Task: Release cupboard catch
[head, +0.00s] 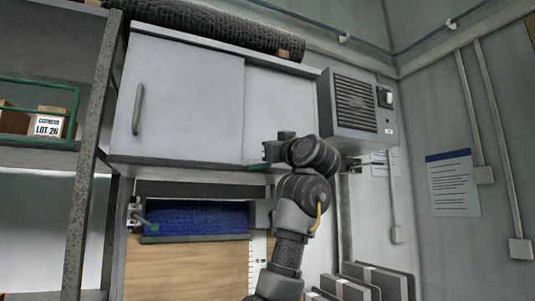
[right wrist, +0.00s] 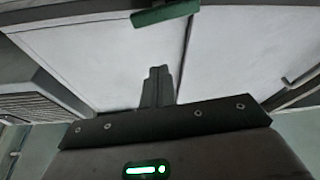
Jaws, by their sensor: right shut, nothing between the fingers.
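The grey cupboard (head: 185,90) has two sliding doors; the left one has an upright bar handle (head: 138,109). A small green piece (head: 257,167) sits at the cupboard's bottom edge near the door seam. It also shows as a green bar in the right wrist view (right wrist: 165,14); I cannot tell for sure whether it is the catch. My right gripper (head: 268,151) is in front of the doors just above this piece. In the right wrist view its fingers (right wrist: 158,86) are shut and empty, apart from the green bar. My left gripper is out of view.
A vented grey box (head: 354,102) is at the cupboard's right end. Below hangs a blue panel (head: 200,220) with a green-knobbed lever (head: 154,227) at its left. A metal rack (head: 88,150) stands left. Rolled mesh (head: 205,25) lies on top.

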